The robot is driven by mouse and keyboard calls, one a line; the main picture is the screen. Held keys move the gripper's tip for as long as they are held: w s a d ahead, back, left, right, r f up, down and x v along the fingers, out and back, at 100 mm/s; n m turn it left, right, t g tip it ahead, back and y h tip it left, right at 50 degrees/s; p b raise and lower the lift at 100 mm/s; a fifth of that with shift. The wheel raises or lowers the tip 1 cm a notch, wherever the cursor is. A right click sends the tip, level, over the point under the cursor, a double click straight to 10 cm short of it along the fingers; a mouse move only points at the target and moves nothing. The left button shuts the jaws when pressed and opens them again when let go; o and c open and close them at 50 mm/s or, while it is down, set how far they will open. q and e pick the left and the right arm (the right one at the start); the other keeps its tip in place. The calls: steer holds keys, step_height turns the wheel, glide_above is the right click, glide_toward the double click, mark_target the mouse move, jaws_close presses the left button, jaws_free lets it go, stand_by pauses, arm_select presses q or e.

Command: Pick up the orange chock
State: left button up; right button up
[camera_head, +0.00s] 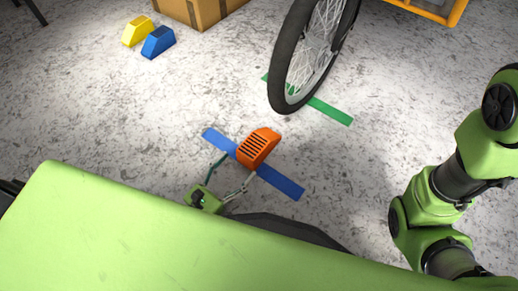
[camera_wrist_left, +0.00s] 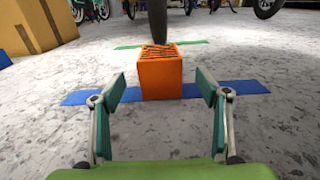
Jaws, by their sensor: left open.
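The orange chock (camera_head: 258,148) sits on the floor on a blue tape strip (camera_head: 283,184). It has dark ribs on its sloped side. In the left wrist view the chock (camera_wrist_left: 160,76) stands upright straight ahead, between and beyond the fingertips. My left gripper (camera_head: 229,172) is open and low over the floor on the near side of the chock. In the left wrist view its fingers (camera_wrist_left: 161,95) are spread wider than the chock, with nothing between them. Part of my right arm shows at the right of the head view; its gripper is out of view.
A bike wheel (camera_head: 276,88) stands behind the chock by a green tape strip (camera_head: 331,111). A yellow chock (camera_head: 137,31), a blue chock (camera_head: 158,42) and a cardboard box (camera_head: 196,10) are at the back left. The floor left of the orange chock is clear.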

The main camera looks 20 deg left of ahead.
mark_target(244, 159)
arm_select(q)
steer(key=b+x, duration=0.2)
steer(key=x, duration=0.4)
steer(key=shift+w, duration=0.1)
steer(key=b+x, duration=0.2)
steer(key=x, duration=0.2)
steer(key=shift+w+d+f, duration=0.1)
steer(key=shift+w+f, duration=0.1)
steer(key=shift+w, duration=0.05)
steer(key=shift+w+d+r, duration=0.1)
steer(key=shift+w+d, duration=0.1)
steer(key=shift+w, duration=0.25)
steer(key=c, duration=1.7)
steer(key=shift+r, duration=0.15)
